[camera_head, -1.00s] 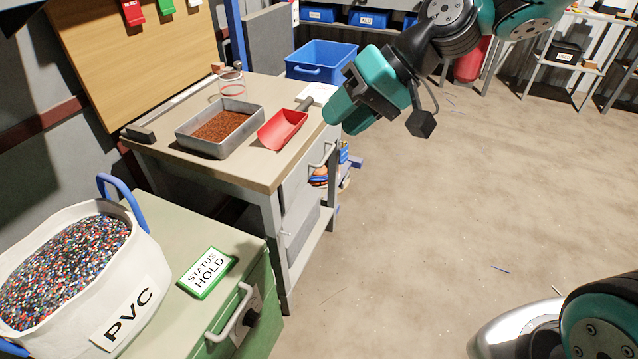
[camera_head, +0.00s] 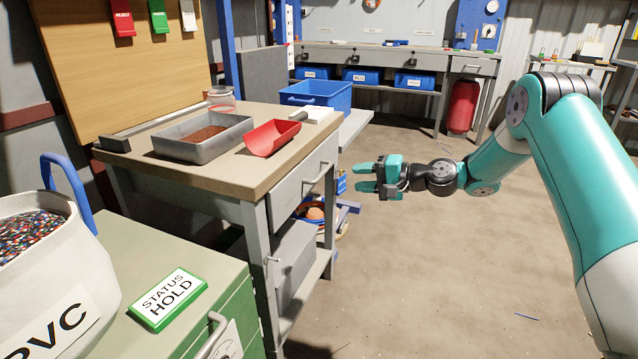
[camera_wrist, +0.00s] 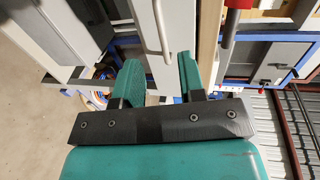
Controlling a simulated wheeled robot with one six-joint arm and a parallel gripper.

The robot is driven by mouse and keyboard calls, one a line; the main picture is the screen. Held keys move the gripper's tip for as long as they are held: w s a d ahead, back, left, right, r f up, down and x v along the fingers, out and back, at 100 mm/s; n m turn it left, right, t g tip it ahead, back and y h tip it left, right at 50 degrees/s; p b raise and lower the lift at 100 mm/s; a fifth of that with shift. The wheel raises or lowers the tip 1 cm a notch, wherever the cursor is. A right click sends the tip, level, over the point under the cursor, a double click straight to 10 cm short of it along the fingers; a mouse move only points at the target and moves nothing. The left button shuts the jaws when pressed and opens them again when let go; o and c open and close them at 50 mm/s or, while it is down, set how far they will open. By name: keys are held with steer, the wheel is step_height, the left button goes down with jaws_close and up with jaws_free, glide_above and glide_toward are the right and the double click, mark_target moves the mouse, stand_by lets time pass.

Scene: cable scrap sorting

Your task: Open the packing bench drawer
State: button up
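The packing bench (camera_head: 240,175) has a tan top and a grey drawer (camera_head: 298,188) in its right-facing side. The drawer looks shut, flush with the bench frame. Its bar handle (camera_head: 320,177) also shows at the top of the wrist view (camera_wrist: 162,28), ahead of the gap between my fingers. My gripper (camera_head: 362,177) is open and empty. It points left at the drawer front, a short way right of the handle and apart from it. The wrist view shows both teal fingers (camera_wrist: 161,80) spread, with nothing between them.
A metal tray of copper granules (camera_head: 203,138) and a red scoop (camera_head: 271,137) lie on the bench. A lower door (camera_head: 295,262) is below the drawer. The green cabinet (camera_head: 150,245) with the PVC bag (camera_head: 60,265) stands near left.

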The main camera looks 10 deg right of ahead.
mark_target(319, 175)
steer(key=b+x, duration=0.2)
steer(key=x, duration=0.9)
steer(key=shift+w+a, duration=0.2)
steer(key=shift+a, duration=0.1)
jaws_close()
